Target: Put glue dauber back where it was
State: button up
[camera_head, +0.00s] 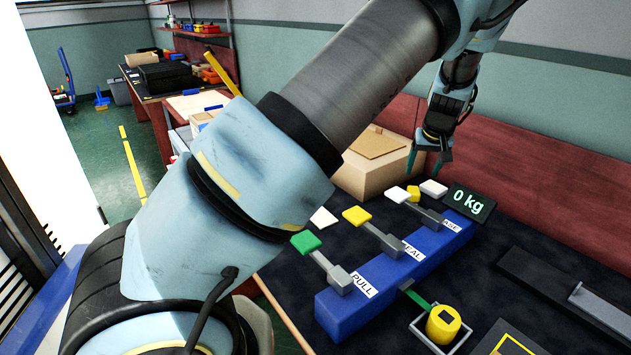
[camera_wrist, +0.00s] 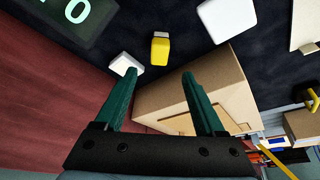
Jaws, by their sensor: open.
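I cannot tell for sure which thing is the glue dauber. A small yellow piece with a pale end (camera_head: 413,194) lies on the dark table near the scale display, and it also shows in the wrist view (camera_wrist: 160,50). A yellow cylinder with a dark top (camera_head: 443,324) stands in a pale square holder (camera_head: 421,337) at the lower right, with a green strip (camera_head: 415,298) beside it. My gripper (camera_head: 430,158) is open and empty, fingers pointing down, above and beyond the small yellow piece. In the wrist view my gripper (camera_wrist: 159,75) shows nothing between its green fingers but background.
A cardboard box (camera_head: 365,178) stands close to my gripper. A blue block (camera_head: 340,313) carries several levers with coloured ends. A display (camera_head: 469,203) reads 0 kg. A white piece (camera_head: 433,187) lies near the small yellow piece. A dark rail (camera_head: 560,290) lies at right.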

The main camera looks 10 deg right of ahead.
jog(key=w+a+r+n+g, duration=0.1)
jog(key=a+r+n, duration=0.1)
jog(key=a, duration=1.9)
jog(key=s+a+r, duration=0.1)
jog(key=s+a, duration=0.7)
jog(key=a, duration=0.3)
jog(key=s+a+r+g+y, duration=0.1)
jog(key=s+a+r, duration=0.1)
jog(key=s+a, duration=0.6)
jog(key=a, duration=0.3)
jog(key=shift+s+a+g, duration=0.15)
jog(key=shift+a+g, duration=0.1)
jog(key=shift+g, duration=0.05)
